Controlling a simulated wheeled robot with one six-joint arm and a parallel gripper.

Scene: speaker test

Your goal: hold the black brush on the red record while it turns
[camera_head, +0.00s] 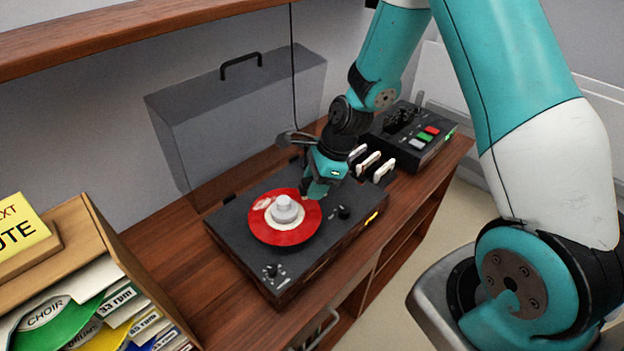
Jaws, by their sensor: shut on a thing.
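The red record (268,232) lies flat on the black turntable (232,238), with a pale label and a grey-white knob-like piece at its centre. My gripper (315,190) points down at the record's far right edge and is shut. The black brush is held there but cannot be made out clearly, hidden by the fingers and dark against the deck. I cannot tell whether it touches the record. One frame does not show whether the record turns.
White-topped items (368,162) and a black box with coloured buttons (428,140) stand to the right. A wooden record crate (75,235) fills the lower left. A shelf (130,35) overhangs the back.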

